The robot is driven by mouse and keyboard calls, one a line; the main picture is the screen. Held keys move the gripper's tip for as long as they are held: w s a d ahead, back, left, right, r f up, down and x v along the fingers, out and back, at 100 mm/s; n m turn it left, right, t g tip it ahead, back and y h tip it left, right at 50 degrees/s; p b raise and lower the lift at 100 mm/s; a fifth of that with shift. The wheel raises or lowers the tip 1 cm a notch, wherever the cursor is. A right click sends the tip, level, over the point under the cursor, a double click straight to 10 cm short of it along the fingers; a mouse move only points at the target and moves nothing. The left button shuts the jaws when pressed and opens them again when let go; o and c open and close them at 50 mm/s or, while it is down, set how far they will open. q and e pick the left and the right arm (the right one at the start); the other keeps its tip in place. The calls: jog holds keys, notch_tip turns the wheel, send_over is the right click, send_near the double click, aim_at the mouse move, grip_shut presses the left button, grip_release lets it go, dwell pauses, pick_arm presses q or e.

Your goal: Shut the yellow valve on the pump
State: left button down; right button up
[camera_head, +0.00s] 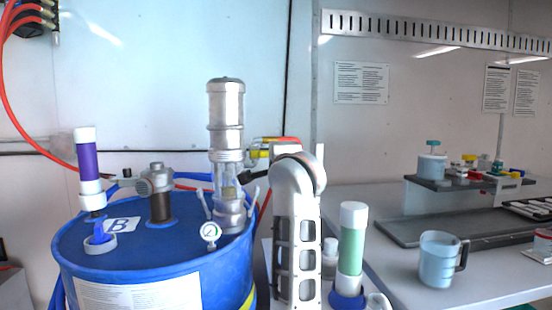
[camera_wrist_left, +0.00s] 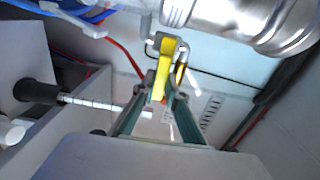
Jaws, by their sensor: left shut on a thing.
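The yellow valve (camera_wrist_left: 166,60) is a flat yellow lever near the middle of the left wrist view. My left gripper (camera_wrist_left: 161,92) has its two fingers closed on the lower end of this lever. In the head view a small yellow part (camera_head: 262,141) shows just right of the pump (camera_head: 226,110), which is a silver cylinder standing on a blue drum. My left arm (camera_head: 296,215) stands in front there, and it hides most of the gripper and the valve. My right gripper is in neither view.
The blue drum (camera_head: 160,255) carries a pressure gauge (camera_head: 210,232) and a purple-and-white tube (camera_head: 88,165). A green-and-white tube (camera_head: 352,245) stands close right of my arm. A clear jug (camera_head: 437,260) and a dark tray (camera_head: 400,232) are on the right bench.

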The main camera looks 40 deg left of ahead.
pick_arm(q)
jog(key=c, duration=2.3)
grip_release()
